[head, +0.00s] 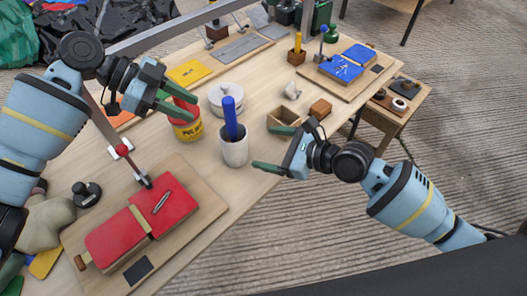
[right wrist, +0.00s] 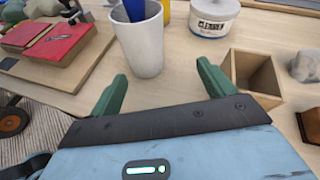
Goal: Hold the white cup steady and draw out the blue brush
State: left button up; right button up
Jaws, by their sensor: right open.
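The white cup (head: 234,152) stands upright on the wooden table, with the blue brush (head: 230,118) sticking up out of it. In the right wrist view the cup (right wrist: 143,48) is ahead of the fingers, with the blue brush (right wrist: 134,10) cut off at the top edge. My right gripper (head: 261,148) is open and empty at the table edge, to the right of the cup, its green fingers apart and pointing toward it. My left gripper (head: 194,108) is open, left of the brush, its fingers overlapping the tin in the picture. The brush's lower end is hidden inside the cup.
A red and yellow tin (head: 187,129) and a round white container (head: 226,100) stand near the cup. A wooden box (head: 284,121) lies right of it. A board with a red book (head: 115,240) is at front left. Bare table separates board and cup.

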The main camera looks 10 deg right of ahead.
aim_at(246, 152)
jog(key=shift+s+a+f+m+g, duration=0.1)
jog(key=shift+s+a+m+g, duration=0.15)
jog(key=shift+a, duration=0.3)
jog(key=shift+s+a+f+m+g, duration=0.1)
jog(key=shift+s+a+m+g, duration=0.05)
jog(key=shift+s+a+g, duration=0.3)
jog(key=shift+x, duration=4.05)
jog(key=shift+w+r, duration=0.15)
jog(key=shift+r, duration=0.05)
jog(key=shift+c, duration=0.3)
jog(key=c, duration=1.1)
jog(key=shift+o, duration=0.2)
